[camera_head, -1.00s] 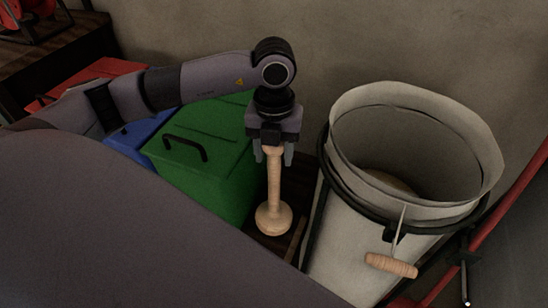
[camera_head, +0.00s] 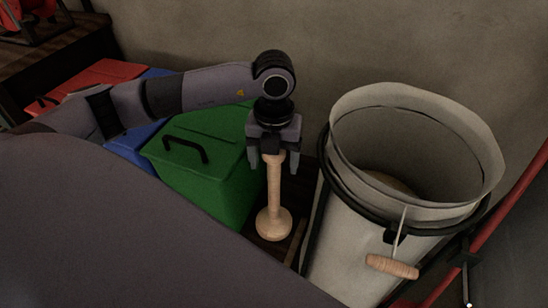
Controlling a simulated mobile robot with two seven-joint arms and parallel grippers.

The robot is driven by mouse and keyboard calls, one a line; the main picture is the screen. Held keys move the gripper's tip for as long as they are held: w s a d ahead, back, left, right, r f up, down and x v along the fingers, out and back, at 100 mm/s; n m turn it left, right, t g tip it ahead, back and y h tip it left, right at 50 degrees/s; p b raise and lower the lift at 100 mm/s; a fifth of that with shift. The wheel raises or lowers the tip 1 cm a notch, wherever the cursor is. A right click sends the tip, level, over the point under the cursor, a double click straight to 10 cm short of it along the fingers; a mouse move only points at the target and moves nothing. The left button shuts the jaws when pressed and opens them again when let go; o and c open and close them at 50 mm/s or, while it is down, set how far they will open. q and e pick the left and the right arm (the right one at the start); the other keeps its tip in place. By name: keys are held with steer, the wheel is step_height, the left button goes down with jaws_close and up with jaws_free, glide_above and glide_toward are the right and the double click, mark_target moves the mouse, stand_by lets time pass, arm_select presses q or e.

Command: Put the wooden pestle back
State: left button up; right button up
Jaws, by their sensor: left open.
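The wooden pestle (camera_head: 274,195) stands upright, its wide round base down on a dark wooden surface (camera_head: 268,246) between the green box and the pale bin. My left gripper (camera_head: 273,160) is above it, pointing down, with its fingers open on either side of the pestle's top end. The fingers look apart from the wood. My right gripper is not in view.
A green box (camera_head: 207,148) with a black handle stands left of the pestle, with blue (camera_head: 132,140) and red (camera_head: 104,76) boxes beyond. A large pale bin (camera_head: 345,235) with a wooden-gripped handle (camera_head: 392,267) stands close on the right. A wall is behind.

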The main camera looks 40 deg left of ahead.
arm_select(q)
step_height(320, 180, up, 12)
steer(key=shift+r+p, duration=0.1)
steer(key=shift+p, duration=0.75)
